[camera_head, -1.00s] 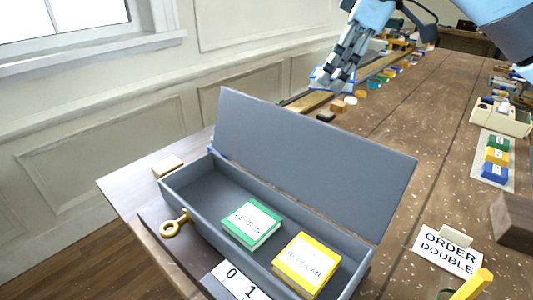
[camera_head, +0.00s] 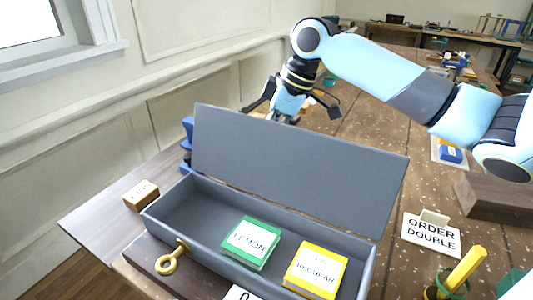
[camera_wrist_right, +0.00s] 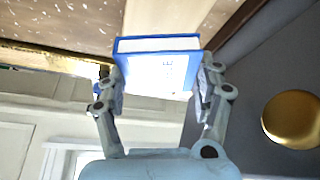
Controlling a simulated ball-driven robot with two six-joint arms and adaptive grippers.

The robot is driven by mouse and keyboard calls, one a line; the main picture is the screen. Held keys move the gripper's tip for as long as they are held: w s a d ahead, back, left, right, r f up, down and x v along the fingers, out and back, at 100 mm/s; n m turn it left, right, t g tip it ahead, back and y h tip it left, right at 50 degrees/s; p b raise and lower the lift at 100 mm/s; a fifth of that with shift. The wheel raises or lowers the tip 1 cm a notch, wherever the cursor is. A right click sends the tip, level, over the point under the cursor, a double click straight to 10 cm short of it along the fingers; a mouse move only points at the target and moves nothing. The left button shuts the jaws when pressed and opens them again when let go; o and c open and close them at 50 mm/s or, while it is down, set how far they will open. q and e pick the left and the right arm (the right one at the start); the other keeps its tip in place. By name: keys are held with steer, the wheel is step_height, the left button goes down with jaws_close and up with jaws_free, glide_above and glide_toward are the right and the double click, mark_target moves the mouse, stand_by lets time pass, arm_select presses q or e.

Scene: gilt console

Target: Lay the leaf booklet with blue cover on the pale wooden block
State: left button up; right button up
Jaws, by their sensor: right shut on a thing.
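The pale wooden block (camera_head: 141,197) sits on the table at the left, beside the grey box. It is small and bears a dark marking. My left gripper is not in view.
The open grey box (camera_head: 220,208) holds a green booklet (camera_head: 251,243) and a yellow booklet (camera_head: 316,270). Its lid (camera_head: 300,170) stands up. Blue parts (camera_head: 187,140) show behind the lid's left edge. An order sign (camera_head: 432,233) stands right.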

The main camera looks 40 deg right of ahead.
steer(key=shift+s+f, duration=0.1)
steer(key=shift+f, duration=2.15)
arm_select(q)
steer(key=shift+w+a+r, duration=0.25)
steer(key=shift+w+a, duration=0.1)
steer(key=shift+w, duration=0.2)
arm_select(e)
steer(key=o, duration=1.2)
steer(key=shift+f, duration=0.1)
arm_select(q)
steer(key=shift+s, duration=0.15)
